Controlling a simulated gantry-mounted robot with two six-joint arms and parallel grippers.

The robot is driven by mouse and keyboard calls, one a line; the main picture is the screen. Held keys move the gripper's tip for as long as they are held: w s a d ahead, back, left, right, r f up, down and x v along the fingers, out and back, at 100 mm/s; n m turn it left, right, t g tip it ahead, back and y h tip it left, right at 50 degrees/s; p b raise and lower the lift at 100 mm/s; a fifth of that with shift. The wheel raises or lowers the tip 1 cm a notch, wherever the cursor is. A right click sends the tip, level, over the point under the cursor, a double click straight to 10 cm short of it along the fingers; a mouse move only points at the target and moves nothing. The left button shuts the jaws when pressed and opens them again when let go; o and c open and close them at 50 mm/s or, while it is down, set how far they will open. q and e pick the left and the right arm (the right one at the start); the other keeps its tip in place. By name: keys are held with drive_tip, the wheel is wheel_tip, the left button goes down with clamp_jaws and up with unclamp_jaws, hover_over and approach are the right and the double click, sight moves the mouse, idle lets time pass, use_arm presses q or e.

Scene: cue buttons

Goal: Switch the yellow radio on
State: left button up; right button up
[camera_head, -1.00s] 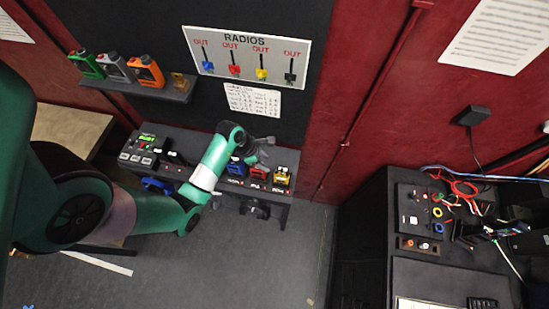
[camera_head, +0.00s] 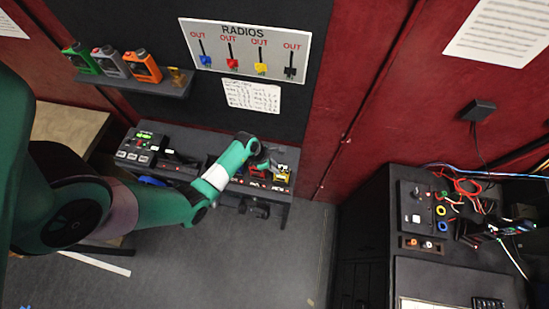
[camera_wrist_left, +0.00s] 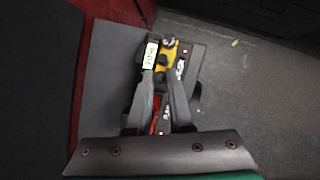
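The yellow radio (camera_head: 282,173) stands at the right end of the dark shelf bench in the head view. In the left wrist view the yellow radio (camera_wrist_left: 164,62), with dark knobs on top and a white label beside it, lies just ahead of the fingertips. My left gripper (camera_head: 268,162) is above the radios, just left of the yellow one in the head view. In the left wrist view its two dark fingers (camera_wrist_left: 161,75) point at the yellow radio; whether they touch it or each other is unclear. My right gripper is not in view.
A red radio, partly hidden by my gripper, is left of the yellow one. A control box (camera_head: 142,145) stands at the bench's left end. The RADIOS board (camera_head: 245,47) and a shelf with several canisters (camera_head: 143,66) are above. A cable-covered desk (camera_head: 415,260) stands right.

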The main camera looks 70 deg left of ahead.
use_arm(q)
clamp_jaws()
drive_tip(key=shift+a+m+h, duration=0.15)
drive_tip(key=shift+m+h, duration=0.25)
drive_tip(key=shift+m, duration=0.6)
drive_tip(key=shift+w+m+g+h, duration=0.1)
drive_tip(key=shift+m+g+h, duration=0.5)
drive_tip(key=shift+m, duration=1.3)
drive_tip(key=o, duration=0.6)
unclamp_jaws()
drive_tip(key=shift+o, duration=0.2)
